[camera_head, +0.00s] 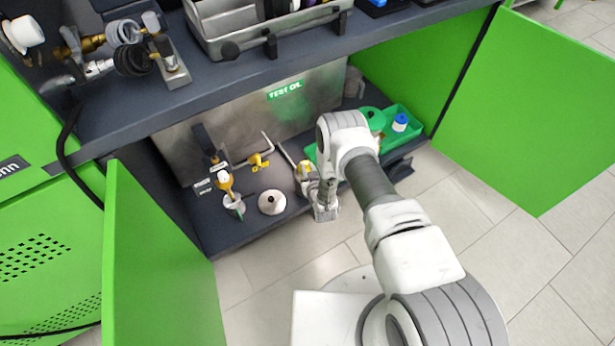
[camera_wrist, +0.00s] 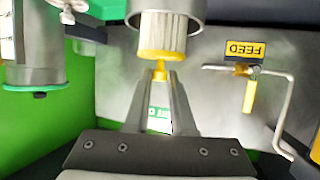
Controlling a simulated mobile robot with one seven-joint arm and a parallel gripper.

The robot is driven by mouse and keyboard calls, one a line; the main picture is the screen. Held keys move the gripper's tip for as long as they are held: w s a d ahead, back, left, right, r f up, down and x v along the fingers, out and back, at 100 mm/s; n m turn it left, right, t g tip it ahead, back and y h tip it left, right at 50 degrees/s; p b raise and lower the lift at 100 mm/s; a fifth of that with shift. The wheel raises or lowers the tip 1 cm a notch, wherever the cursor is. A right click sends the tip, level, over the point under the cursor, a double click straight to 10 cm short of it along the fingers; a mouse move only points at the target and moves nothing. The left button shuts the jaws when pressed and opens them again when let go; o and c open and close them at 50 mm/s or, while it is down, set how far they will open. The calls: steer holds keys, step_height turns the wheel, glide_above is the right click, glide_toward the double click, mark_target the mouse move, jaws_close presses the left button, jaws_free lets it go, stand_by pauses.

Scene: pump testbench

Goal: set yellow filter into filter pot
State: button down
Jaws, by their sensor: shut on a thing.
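The yellow filter (camera_wrist: 162,38) shows in the wrist view as a pale pleated cylinder with a yellow end cap and small knob. My gripper (camera_wrist: 160,82) is shut on that knob between its two fingertips. The grey metal filter pot (camera_wrist: 196,10) is at the top edge of the wrist view, which looks upside down. The filter's far end overlaps the pot's opening; how deep it sits inside is unclear. In the head view my arm reaches into the low cabinet, and my wrist hides much of that area.
A FEED label (camera_wrist: 243,50) and bent pipe (camera_wrist: 288,105) are beside the pot. Open green doors (camera_head: 545,105) flank the cabinet, under the dark bench top (camera_head: 300,50).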

steer(key=shift+f+b, duration=0.75)
steer(key=shift+f, duration=1)
steer(key=shift+f, duration=0.1)
steer(key=shift+f, duration=0.5)
steer(key=c, duration=0.8)
jaws_free()
steer(key=shift+o, duration=0.2)
